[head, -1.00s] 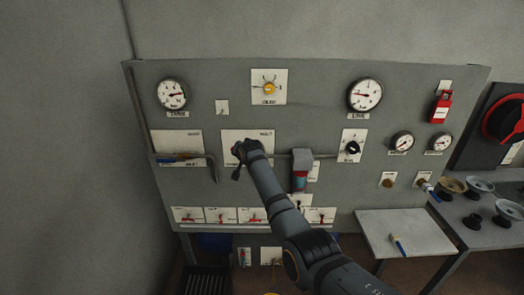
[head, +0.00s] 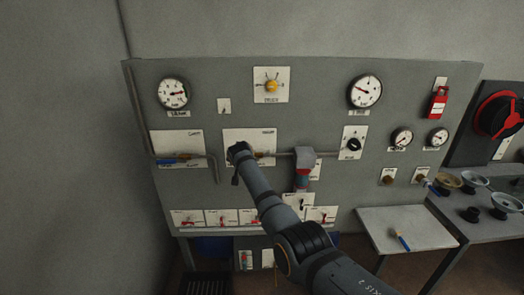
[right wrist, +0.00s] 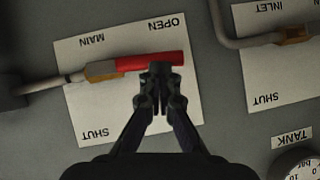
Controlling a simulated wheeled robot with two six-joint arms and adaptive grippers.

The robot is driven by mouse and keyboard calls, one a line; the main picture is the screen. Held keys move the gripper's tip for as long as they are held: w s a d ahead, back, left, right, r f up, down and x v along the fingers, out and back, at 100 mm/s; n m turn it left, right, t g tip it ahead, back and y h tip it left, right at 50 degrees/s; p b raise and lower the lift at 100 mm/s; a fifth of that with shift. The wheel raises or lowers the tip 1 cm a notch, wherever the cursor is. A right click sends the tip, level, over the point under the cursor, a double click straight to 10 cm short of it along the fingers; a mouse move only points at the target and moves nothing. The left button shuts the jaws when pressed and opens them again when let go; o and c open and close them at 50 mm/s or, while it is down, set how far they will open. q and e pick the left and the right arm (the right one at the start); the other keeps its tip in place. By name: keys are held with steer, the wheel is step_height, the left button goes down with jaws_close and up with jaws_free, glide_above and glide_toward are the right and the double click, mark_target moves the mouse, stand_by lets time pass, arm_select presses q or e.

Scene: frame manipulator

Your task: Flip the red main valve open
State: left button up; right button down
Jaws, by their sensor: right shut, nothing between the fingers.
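In the right wrist view, which appears upside down, the red main valve handle (right wrist: 150,61) runs nearly level, roughly in line with its pipe. It lies across a white plate (right wrist: 180,100) marked MAIN, OPEN and SHUT, on the OPEN side. My right gripper (right wrist: 160,70) is shut and empty, its fingertips over or against the handle's lower edge; I cannot tell if they touch. In the head view my right gripper (head: 238,165) is in front of the main plate (head: 262,135), and my arm hides the handle. My left gripper is not in view.
The blue-handled inlet valve (head: 175,160) is left of the main plate. A grey box on the pipe (head: 304,157) sits close to my forearm. A side table (head: 405,232) stands at right.

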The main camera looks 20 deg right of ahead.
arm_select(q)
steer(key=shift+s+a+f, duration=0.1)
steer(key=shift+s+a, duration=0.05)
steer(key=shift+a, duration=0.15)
arm_select(e)
steer(key=shift+f, duration=0.1)
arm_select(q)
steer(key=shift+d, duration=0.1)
arm_select(e)
steer(key=v, duration=1.2)
steer(key=shift+f, duration=0.15)
